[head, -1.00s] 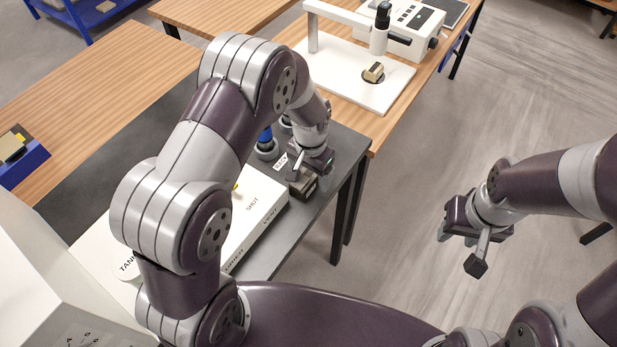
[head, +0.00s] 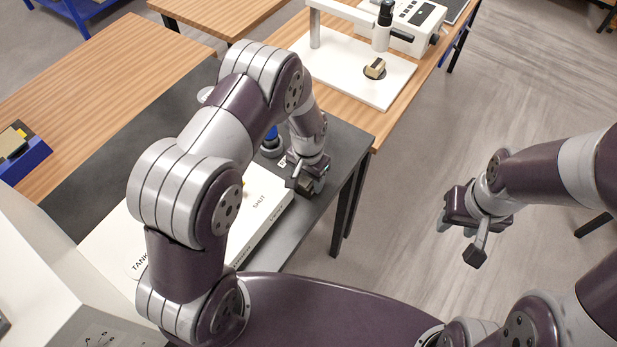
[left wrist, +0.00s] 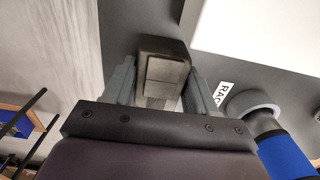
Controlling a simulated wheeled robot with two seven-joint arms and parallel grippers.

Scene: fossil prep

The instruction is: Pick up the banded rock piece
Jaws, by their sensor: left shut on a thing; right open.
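My left gripper (head: 305,186) is low over the near right part of the dark table. In the left wrist view it (left wrist: 160,92) is shut on a small dark brown-grey block (left wrist: 163,68), which sits between its two grey fingers. The block's face has a lighter grey patch with a line across; I cannot tell for sure whether it is the banded rock piece. In the head view the gripper mostly hides it. A tan and dark block (head: 375,68) stands under the scope. My right gripper (head: 458,241) is open and empty above the floor.
A blue tray (head: 25,163) with another block is at far left. The dark table's right edge is close.

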